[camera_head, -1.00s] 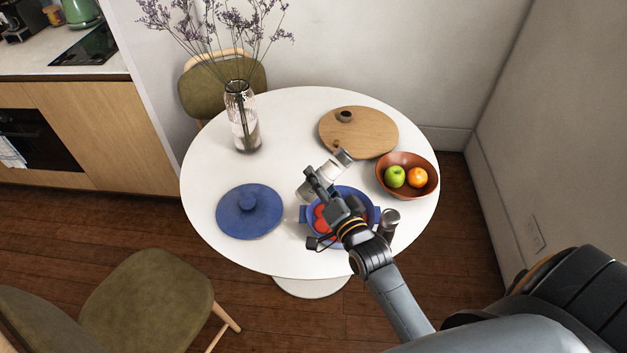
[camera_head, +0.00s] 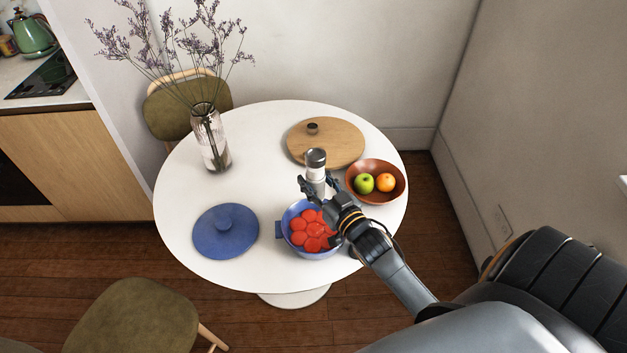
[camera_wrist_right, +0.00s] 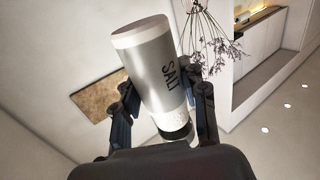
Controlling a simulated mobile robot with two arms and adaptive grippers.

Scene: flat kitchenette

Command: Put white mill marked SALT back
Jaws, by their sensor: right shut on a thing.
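The white mill marked SALT (camera_head: 316,172) is upright between the fingers of my right gripper (camera_head: 318,187), just behind the blue pot (camera_head: 287,243). I cannot tell whether its base touches the table. In the right wrist view, the mill (camera_wrist_right: 154,70) shows a silver-white body with the word SALT, a white end and a clear section with white grains. The fingers of the right gripper (camera_wrist_right: 163,108) stand on both sides of it. My left gripper is out of view.
On the white round table (camera_head: 255,170) are a blue lid (camera_head: 226,231), a glass vase (camera_head: 211,140) with dry flowers, a wooden board (camera_head: 330,148) with a small dark cup, and a brown bowl (camera_head: 376,194) with a green apple and an orange. The table's left middle is clear.

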